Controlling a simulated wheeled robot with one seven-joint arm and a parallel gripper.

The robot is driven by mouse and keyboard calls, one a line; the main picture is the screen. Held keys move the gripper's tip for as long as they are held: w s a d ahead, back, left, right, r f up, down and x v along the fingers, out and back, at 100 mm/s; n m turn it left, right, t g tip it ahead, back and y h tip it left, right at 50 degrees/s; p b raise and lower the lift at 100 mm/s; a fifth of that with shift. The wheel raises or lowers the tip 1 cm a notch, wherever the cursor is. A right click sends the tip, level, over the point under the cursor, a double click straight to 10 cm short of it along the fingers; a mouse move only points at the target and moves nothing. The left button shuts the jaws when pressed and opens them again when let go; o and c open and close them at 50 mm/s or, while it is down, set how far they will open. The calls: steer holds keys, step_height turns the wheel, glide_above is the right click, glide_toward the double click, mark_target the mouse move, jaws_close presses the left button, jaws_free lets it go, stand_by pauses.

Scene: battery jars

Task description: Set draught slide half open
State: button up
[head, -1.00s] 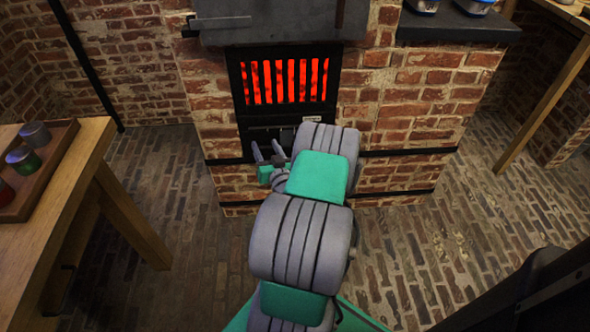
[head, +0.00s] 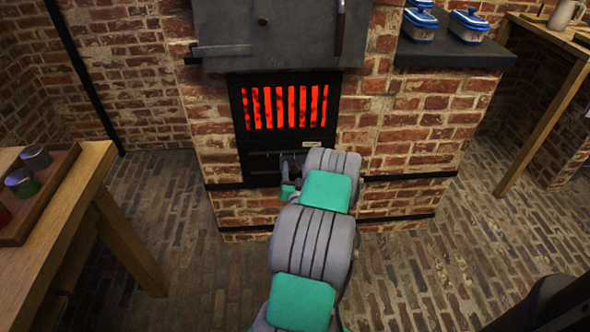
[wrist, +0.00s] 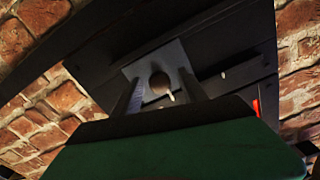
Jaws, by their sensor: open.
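The draught slide (wrist: 143,70) shows in the wrist view as a grey plate with a round knob (wrist: 159,82), set in a dark metal front. My gripper (wrist: 160,92) is open, with one finger on each side of the knob in that view. I cannot tell whether either finger touches it. Small pale marks show on the dark front near the slide. In the head view my gripper (head: 292,166) is at the dark panel below the glowing grate (head: 285,107). My own arm and gripper hide much of the slide there, so its position is unclear.
The brick stove (head: 400,130) surrounds the dark front, with black metal bands across it. A wooden table (head: 85,185) with a tray (head: 60,180) of jars stands at left. Blue-and-white jars (head: 470,26) sit on a dark ledge (head: 450,55) at upper right. Brick floor is clear between.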

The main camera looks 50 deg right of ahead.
jaws_close()
stand_by(0.5)
stand_by(0.9)
